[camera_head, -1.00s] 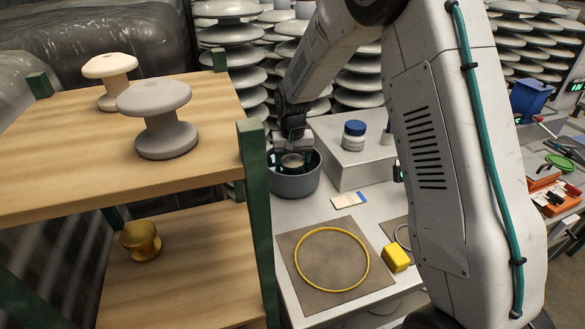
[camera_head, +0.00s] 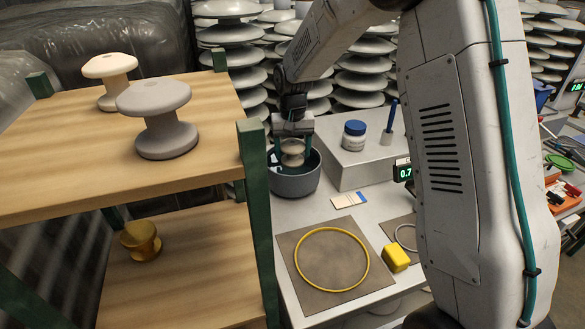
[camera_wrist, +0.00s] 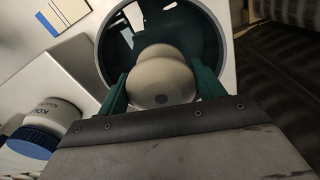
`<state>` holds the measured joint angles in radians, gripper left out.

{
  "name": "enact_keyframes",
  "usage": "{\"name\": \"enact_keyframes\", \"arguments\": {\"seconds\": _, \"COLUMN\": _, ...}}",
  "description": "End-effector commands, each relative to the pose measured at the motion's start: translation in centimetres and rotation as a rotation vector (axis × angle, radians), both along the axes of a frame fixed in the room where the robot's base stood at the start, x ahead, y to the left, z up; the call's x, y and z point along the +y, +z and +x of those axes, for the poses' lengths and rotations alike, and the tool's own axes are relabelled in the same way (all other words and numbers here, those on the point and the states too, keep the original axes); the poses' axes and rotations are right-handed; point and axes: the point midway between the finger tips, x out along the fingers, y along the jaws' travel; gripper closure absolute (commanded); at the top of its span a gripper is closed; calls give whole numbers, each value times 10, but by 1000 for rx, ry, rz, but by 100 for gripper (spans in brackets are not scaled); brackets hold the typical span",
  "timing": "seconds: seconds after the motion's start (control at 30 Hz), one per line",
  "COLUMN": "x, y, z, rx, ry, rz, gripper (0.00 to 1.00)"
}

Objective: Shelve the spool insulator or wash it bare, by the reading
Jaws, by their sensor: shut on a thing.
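A pale spool insulator (camera_head: 292,152) is held by my gripper (camera_head: 292,142) at the mouth of a grey bowl (camera_head: 298,184). In the wrist view the spool (camera_wrist: 162,80) sits between the green fingers of my gripper (camera_wrist: 162,88), with the bowl's dark teal inside (camera_wrist: 135,45) behind it. The gripper is shut on the spool. A digital reading (camera_head: 405,173) shows green digits "0.7", partly hidden by my arm. The shelf (camera_head: 60,200) holds a white spool (camera_head: 110,75) and a grey spool (camera_head: 160,120) on top, and a gold spool (camera_head: 141,240) below.
A blue-capped jar (camera_head: 354,136) and a blue brush-like tool (camera_head: 389,120) stand on a grey block (camera_head: 345,165). A yellow ring (camera_head: 331,260) on a brown mat, a yellow block (camera_head: 396,258) and a striped card (camera_head: 348,200) lie on the bench. A green shelf post (camera_head: 258,220) stands near the bowl.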

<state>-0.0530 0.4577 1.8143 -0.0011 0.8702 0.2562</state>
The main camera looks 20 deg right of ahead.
Motion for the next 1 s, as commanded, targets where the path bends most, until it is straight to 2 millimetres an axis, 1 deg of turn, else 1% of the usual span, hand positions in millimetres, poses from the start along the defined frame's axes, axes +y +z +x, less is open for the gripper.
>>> {"name": "enact_keyframes", "arguments": {"seconds": 0.03, "x": 0, "y": 5, "z": 1, "rx": -3, "ry": 0, "rz": 0, "gripper": 73}}
{"name": "enact_keyframes", "arguments": {"seconds": 0.6, "x": 0, "y": 43, "z": 0, "rx": -1, "ry": 0, "rz": 0, "gripper": 73}}
{"name": "enact_keyframes", "arguments": {"seconds": 0.77, "x": 0, "y": 49, "z": 0, "rx": -2, "ry": 0, "rz": 0, "gripper": 73}}
{"name": "enact_keyframes", "arguments": {"seconds": 1.0, "x": 0, "y": 49, "z": 0, "rx": -1, "ry": 0, "rz": 0, "gripper": 73}}
